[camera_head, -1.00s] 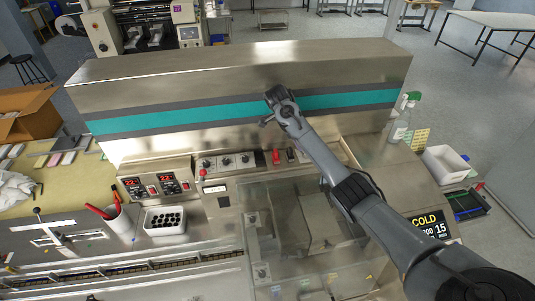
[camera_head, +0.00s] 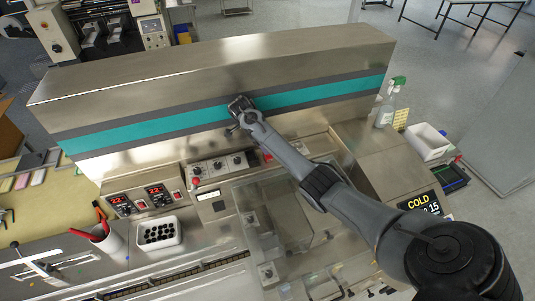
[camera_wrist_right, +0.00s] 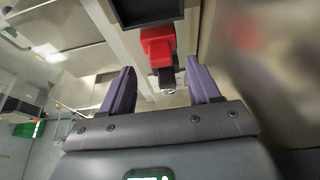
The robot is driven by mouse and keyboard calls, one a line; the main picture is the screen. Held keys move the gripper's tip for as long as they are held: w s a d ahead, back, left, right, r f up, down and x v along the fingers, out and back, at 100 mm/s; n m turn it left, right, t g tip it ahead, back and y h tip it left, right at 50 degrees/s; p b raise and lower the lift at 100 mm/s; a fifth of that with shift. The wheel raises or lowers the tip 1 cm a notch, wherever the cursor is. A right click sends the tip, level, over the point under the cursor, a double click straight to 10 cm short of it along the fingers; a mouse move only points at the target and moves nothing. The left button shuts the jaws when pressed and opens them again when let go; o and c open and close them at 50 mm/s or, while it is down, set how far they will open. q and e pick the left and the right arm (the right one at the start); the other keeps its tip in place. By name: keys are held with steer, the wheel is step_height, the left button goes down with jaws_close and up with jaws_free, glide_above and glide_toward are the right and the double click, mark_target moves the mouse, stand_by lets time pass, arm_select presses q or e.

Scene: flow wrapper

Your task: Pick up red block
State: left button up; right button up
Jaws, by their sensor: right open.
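The red block (camera_head: 266,155) shows as a small red patch on the machine's control ledge, partly hidden by my right arm. In the right wrist view the red block (camera_wrist_right: 158,48) is upright, with a silver bolt-like part at its lower end. My right gripper (camera_wrist_right: 160,85) is open, one purple finger on each side, and the block lies beyond the fingertips, roughly between them and apart from them. In the head view the right gripper (camera_head: 239,104) is in front of the teal stripe, up and left of the block. My left gripper is not in view.
The steel machine housing (camera_head: 200,85) rises behind the ledge. Red-digit displays (camera_head: 140,200), a white bin of black pieces (camera_head: 160,233) and a cup with red-handled tools (camera_head: 105,238) are left. A spray bottle (camera_head: 386,108) and a white tub (camera_head: 427,142) are right.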

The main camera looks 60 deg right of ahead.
steer(key=p+x, duration=0.1)
steer(key=x, duration=0.2)
steer(key=shift+s+d, duration=0.15)
steer(key=shift+d, duration=0.05)
steer(key=shift+s+d+f, duration=0.1)
steer(key=shift+d+f, duration=0.05)
steer(key=shift+f, duration=0.5)
steer(key=c, duration=0.7)
